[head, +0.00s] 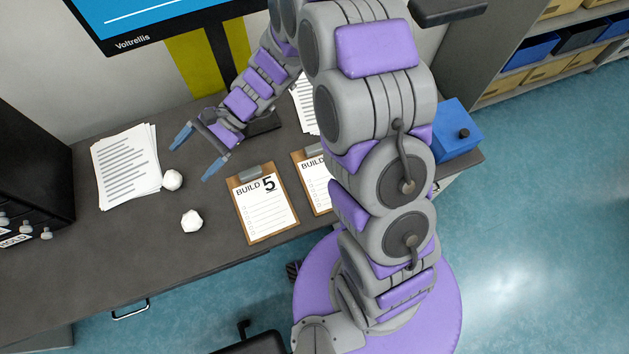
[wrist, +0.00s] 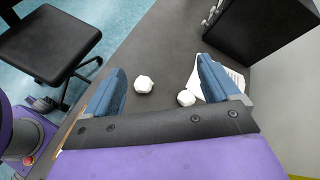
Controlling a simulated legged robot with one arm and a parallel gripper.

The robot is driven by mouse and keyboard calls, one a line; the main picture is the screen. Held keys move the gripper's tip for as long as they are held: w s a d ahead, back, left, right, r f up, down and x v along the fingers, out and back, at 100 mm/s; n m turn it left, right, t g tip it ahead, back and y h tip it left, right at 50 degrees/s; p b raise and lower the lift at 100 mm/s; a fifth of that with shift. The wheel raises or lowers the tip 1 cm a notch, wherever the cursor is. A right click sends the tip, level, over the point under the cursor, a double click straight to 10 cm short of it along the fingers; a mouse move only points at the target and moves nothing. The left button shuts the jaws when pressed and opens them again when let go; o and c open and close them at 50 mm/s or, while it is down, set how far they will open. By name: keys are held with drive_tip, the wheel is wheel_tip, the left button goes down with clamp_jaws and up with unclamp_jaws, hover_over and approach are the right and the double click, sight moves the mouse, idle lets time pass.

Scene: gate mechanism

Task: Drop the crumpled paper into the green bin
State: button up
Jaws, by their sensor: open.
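Two white crumpled paper balls lie on the dark grey desk. One paper ball (head: 172,180) is beside the paper stack, and the other paper ball (head: 192,221) is nearer the desk's front edge. My gripper (head: 194,157) is open and empty above the desk, up and to the right of the nearer-to-stack ball. In the wrist view my gripper (wrist: 163,84) has its blue fingers spread wide, with one ball (wrist: 144,84) and the other ball (wrist: 186,98) showing between them, beyond the fingers. No green bin shows in either view.
A stack of printed sheets (head: 126,168) lies left of the balls. Clipboards, one marked BUILD 5 (head: 263,204), lie to the right. A black cabinet (head: 28,165) stands at far left, a monitor (head: 150,18) at the back, a blue box (head: 455,130) at the right. A black chair (wrist: 48,42) stands before the desk.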

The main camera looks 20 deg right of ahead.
drive_tip(key=s+d+r+n+h, duration=0.5)
drive_tip(key=s+d+r, duration=0.3)
drive_tip(key=s+d, duration=0.3)
drive_tip(key=shift+s+d, duration=0.15)
drive_tip(key=shift+d, duration=0.15)
drive_tip(key=shift+o, duration=0.3)
drive_tip(key=s+d+r+n+t+h, duration=0.1)
drive_tip(key=s+d+h, duration=0.2)
drive_tip(key=d, duration=0.6)
drive_tip(key=s+d+r+n+t+h, duration=0.1)
drive_tip(key=s+d+r+n+h, duration=0.1)
drive_tip(key=s+d, duration=0.6)
drive_tip(key=shift+d+r+t+h, duration=0.25)
drive_tip(key=shift+d+t+h, duration=0.15)
drive_tip(key=shift+h, duration=0.5)
drive_tip(key=shift+a, duration=0.1)
